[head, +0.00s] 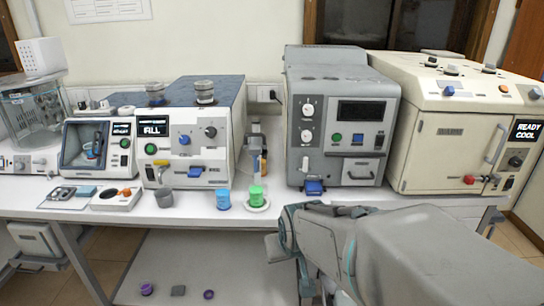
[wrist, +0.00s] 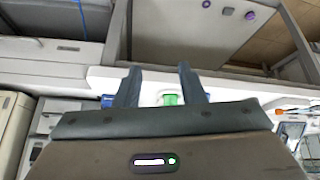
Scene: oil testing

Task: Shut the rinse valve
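The white machine with the FILL display (head: 155,126) stands left of centre on the bench in the head view. In the head view my arm is at lower right, away from that machine.
A blue cup (head: 223,199), the green cup (head: 257,196) and a grey cup (head: 164,198) stand along the bench front. A grey machine (head: 345,115) and a cream cabinet (head: 450,120) stand to the right. Small purple items (head: 147,289) lie below the bench.

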